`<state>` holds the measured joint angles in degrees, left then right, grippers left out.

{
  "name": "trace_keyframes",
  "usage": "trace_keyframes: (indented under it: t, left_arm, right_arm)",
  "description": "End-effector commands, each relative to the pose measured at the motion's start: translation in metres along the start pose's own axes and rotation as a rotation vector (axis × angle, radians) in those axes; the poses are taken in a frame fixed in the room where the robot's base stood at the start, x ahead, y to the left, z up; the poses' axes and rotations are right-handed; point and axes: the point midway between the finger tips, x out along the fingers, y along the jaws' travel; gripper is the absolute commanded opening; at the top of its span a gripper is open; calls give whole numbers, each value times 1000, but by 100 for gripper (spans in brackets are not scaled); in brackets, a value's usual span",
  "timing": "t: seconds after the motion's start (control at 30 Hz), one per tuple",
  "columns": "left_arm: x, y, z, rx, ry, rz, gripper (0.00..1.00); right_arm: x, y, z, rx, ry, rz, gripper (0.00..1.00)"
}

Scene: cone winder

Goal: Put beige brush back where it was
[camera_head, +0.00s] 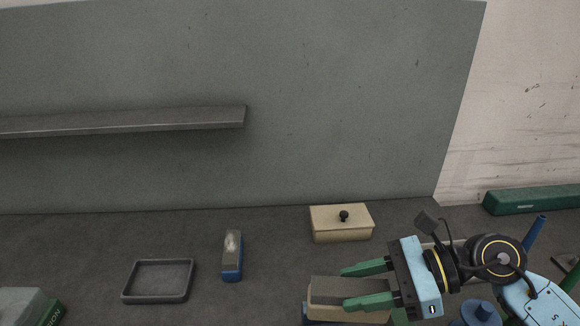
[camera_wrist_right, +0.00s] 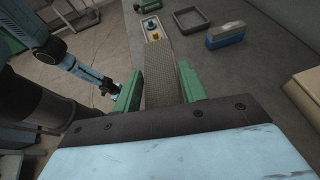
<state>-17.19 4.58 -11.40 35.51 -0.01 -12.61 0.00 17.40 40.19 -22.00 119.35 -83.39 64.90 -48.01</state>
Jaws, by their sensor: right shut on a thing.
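The beige brush (camera_head: 348,299) is a block with beige sides and a dark grey face. My right gripper (camera_head: 367,285) is shut on it near the bottom of the head view, with green fingers across it. In the right wrist view the brush's long grey face (camera_wrist_right: 162,75) lies between the fingers of the right gripper (camera_wrist_right: 161,89). Something dark blue shows just under the brush's left end; I cannot tell whether they touch.
A blue brush (camera_head: 232,258) stands right of an empty dark tray (camera_head: 125,297). A beige lidded box (camera_head: 341,231) with a black knob stands behind my gripper. A green case (camera_head: 528,201) lies at the right. A shelf (camera_head: 120,123) runs along the back panel.

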Motion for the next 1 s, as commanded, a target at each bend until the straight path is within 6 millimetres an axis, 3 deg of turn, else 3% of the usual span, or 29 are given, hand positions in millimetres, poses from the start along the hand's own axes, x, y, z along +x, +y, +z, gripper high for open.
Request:
trace_keyframes:
  t: [0.2, 0.5, 0.63, 1.0]
  left_arm:
    - [1, 0, 0, 1, 0, 0, 75]
    - [2, 0, 0, 1, 0, 0, 75]
    - [2, 0, 0, 2, 0, 0, 75]
    - [2, 0, 0, 2, 0, 0, 75]
  right_arm:
    - [-45, -35, 18, 94, -7, -227, 16]
    - [-96, -59, 12, 197, -2, -468, 16]
    - [-99, -61, 7, 218, -2, -518, 16]
    - [-79, -63, -30, 339, -9, -799, 16]
